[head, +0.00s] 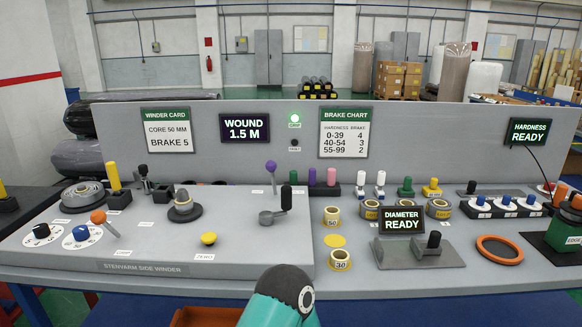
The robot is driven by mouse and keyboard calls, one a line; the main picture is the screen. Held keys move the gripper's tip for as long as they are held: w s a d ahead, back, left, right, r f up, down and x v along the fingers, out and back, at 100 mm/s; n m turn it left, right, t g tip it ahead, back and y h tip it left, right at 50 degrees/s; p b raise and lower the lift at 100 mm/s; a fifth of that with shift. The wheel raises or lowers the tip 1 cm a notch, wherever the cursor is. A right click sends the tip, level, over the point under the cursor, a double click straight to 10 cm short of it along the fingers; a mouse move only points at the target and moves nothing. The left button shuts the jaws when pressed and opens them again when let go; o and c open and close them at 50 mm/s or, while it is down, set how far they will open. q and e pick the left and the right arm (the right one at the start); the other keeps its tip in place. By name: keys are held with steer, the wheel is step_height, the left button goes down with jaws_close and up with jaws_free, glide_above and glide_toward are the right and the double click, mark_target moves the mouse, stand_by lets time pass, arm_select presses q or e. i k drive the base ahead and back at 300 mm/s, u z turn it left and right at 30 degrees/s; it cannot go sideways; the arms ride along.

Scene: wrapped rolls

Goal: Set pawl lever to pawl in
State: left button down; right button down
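The winder console, marked "Stenvarm side winder" (143,268), fills the left of the bench in the head view. It carries several levers, and their small labels are too small to read, so I cannot tell which is the pawl lever. An orange-knobbed lever (98,217) leans up and left near the front left. A purple-knobbed lever (271,166) stands nearly upright at the back right. A black-handled crank (286,197) stands in front of it. A small black-knobbed lever (143,169) is at the back left. Neither of my grippers shows; only a teal link of mine appears at the bottom centre.
A white dial with a blue knob (81,232), a yellow button (208,239) and a grey spindle (183,204) sit on the console. A board displays "Wound 1.5 m" (245,128) with a lit green lamp (295,118). Tape rolls and gauges crowd the right side.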

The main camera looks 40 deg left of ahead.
mark_target(271, 166)
steer(key=u, duration=0.6)
steer(key=k, duration=1.3)
steer(key=u, duration=1.05)
steer(key=i, duration=1.25)
steer(key=u, duration=0.35)
